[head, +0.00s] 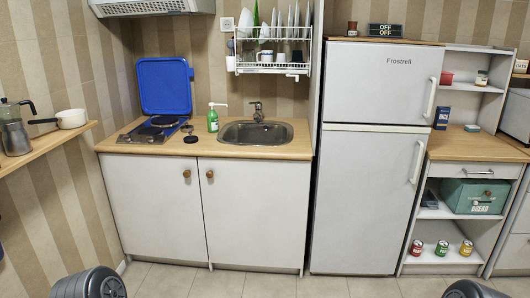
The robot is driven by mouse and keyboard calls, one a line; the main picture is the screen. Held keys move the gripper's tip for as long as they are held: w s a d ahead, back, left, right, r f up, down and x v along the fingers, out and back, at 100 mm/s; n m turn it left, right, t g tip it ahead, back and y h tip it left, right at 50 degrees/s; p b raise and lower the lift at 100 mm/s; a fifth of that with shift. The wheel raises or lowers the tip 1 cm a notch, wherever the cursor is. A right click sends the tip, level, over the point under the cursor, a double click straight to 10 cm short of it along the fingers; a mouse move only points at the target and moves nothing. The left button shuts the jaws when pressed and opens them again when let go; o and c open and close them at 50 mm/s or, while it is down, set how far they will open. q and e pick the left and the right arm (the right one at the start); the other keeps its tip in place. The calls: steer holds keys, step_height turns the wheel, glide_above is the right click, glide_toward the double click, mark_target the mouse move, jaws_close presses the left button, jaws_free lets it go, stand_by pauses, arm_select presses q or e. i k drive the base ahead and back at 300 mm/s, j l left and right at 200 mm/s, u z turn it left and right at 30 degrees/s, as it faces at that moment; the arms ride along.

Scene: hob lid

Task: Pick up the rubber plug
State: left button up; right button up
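Two small dark round objects lie on the wooden counter between the hob and the sink. The nearer flat black disc (190,139) looks like the rubber plug, and the other dark piece (187,128) lies just behind it. I cannot tell for sure which one is the plug. The steel sink (229,136) with its tap (257,110) is to their right. The blue hob lid (165,85) stands open behind the hob (141,137). Neither of my grippers is in view; only dark rounded parts of my arms show at the bottom edge.
A green soap bottle (212,121) stands close behind the discs. A dish rack (272,67) hangs above the sink. The fridge (368,195) bounds the counter on the right. A shelf with a moka pot (15,137) and a white pan (71,118) is at left.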

mark_target(190, 139)
steer(key=i+j+u, duration=0.1)
steer(key=i, duration=0.85)
steer(key=i+j, duration=0.2)
steer(key=i, duration=0.75)
steer(key=i+j+z, duration=0.2)
steer(key=i+j, duration=0.3)
steer(key=i, duration=0.1)
